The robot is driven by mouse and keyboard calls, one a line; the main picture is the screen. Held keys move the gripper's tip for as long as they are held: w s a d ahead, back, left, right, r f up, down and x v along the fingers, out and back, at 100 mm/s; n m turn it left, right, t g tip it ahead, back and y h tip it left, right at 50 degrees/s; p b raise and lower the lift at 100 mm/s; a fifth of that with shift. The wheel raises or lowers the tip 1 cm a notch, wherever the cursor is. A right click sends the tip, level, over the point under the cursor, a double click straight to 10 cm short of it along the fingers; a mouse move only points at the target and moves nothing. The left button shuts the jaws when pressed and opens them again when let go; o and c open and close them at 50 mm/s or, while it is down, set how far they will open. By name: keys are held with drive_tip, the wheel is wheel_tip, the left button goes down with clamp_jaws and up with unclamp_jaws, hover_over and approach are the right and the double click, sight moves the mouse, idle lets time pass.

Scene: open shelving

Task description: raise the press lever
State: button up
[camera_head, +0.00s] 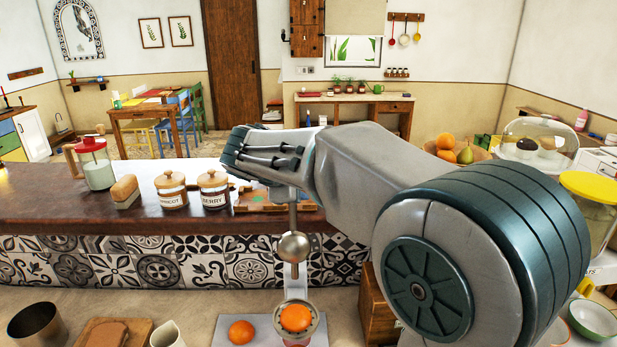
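A metal press stands low at the centre front. Its cup (299,324) shows below with an orange (296,317) in its mouth. The rod's upper end passes behind or under my gripper (264,158). My gripper is at the end of the arm, over the counter, at the top of the rod.
Another orange (241,332) lies on a white board left of the press. The long brown counter (60,207) behind holds two labelled jars (171,190) and a red-lidded jar (97,164). My arm covers the right side.

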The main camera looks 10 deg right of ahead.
drive_tip(key=shift+a+f, duration=0.2)
drive_tip(key=shift+a, duration=0.2)
drive_tip(key=shift+s+a+r, duration=0.25)
drive_tip(key=shift+s+r, duration=0.05)
drive_tip(key=shift+r, duration=0.1)
drive_tip(key=b+v, duration=0.2)
drive_tip(key=v, duration=1)
drive_tip(key=shift+s+d+r+b, duration=0.2)
drive_tip(key=shift+s+r+b, duration=0.05)
drive_tip(key=shift+r+b, duration=0.05)
drive_tip(key=shift+d+f, duration=0.1)
drive_tip(key=s+d+f+m+g+y, duration=0.1)
drive_tip(key=s+d+f+m+y, duration=0.1)
drive_tip(key=s+d+f+m, duration=0.3)
drive_tip(key=s+d+f+m+g+y+b, duration=0.1)
drive_tip(key=s+d+f+m+g, duration=0.1)
drive_tip(key=s+d+f+m, duration=0.3)
drive_tip(key=s+d+f+m+g+y, duration=0.2)
drive_tip(key=s+d+f+m, duration=0.3)
drive_tip(key=s+f, duration=0.4)
wheel_tip(320, 180, down, 6)
drive_tip(key=shift+s+f+y+b, duration=0.15)
drive_tip(key=shift+s+y+b, duration=0.15)
drive_tip(key=shift+s+b, duration=0.05)
